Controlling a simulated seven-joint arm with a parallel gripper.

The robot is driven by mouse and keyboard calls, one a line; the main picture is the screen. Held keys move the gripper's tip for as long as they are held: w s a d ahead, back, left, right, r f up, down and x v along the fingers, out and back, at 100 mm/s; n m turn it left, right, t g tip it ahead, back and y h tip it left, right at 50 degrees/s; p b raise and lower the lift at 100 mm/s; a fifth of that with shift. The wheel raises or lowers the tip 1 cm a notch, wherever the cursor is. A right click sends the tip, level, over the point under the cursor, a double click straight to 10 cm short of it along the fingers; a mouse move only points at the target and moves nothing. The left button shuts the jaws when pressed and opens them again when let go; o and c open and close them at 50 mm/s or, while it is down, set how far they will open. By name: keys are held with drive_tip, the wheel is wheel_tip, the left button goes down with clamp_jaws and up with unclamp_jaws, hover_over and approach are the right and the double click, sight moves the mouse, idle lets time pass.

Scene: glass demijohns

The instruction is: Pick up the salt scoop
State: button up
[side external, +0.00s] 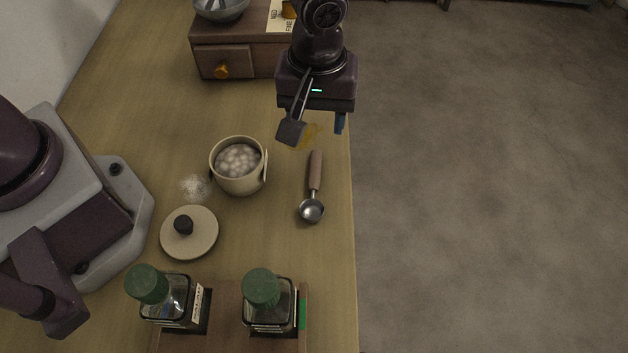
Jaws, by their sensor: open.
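The salt scoop (314,190) lies on the wooden counter near its right edge. It has a brown handle pointing to the back and a round metal bowl toward the front. My gripper (318,130) is open and empty, above the counter and behind the end of the scoop's handle. It does not appear to touch the scoop. A cream pot (239,182) filled with pale, rounded lumps stands left of the scoop. Its likely lid (189,233), round with a dark knob, lies on the counter in front of it.
A small spill of white grains (195,187) lies left of the pot. Two green-capped glass bottles (166,302) (268,303) stand on a wooden tray (228,340) at the front. A wooden drawer box (240,62) with a metal bowl (221,8) on top stands at the back. The counter drops off at right.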

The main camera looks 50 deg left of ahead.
sight(315, 171)
drive_tip(key=f, duration=1.3)
drive_tip(key=shift+s, duration=0.2)
clamp_jaws()
